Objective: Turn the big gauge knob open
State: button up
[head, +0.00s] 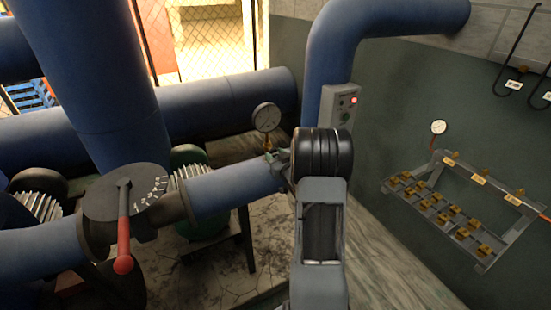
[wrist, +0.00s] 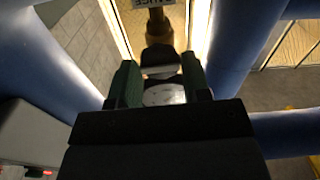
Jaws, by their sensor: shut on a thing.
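The gauge knob (wrist: 160,58) shows as a dark grey piece between my fingers in the wrist view. My gripper (wrist: 161,72) is shut on it, one green-dark finger on each side. A pale round surface (wrist: 164,95) shows between the fingers, nearer the wrist camera. In the head view my gripper (head: 277,158) is just below the gauge, partly hidden by my wrist; the knob cannot be made out there. How far the knob is turned cannot be told.
A valve dial plate (head: 125,191) with a red-tipped lever (head: 123,235) is on the pipe at left. A rack (head: 455,210) with yellow-tagged fittings and a small gauge (head: 438,127) is at right.

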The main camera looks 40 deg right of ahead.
jog(key=shift+f+n+b, duration=0.25)
jog(key=shift+n+b, duration=1.25)
jog(key=shift+b, duration=0.5)
jog(key=shift+r+n+b, duration=0.15)
jog(key=shift+n+b, duration=0.2)
jog(key=shift+n, duration=0.05)
jog(key=shift+f+b, duration=0.2)
jog(key=shift+b, duration=0.4)
jog(key=n+b, duration=0.3)
jog(key=b, duration=0.1)
jog(key=shift+n+b, duration=0.5)
jog(key=shift+b, duration=0.05)
jog(key=shift+r, duration=0.15)
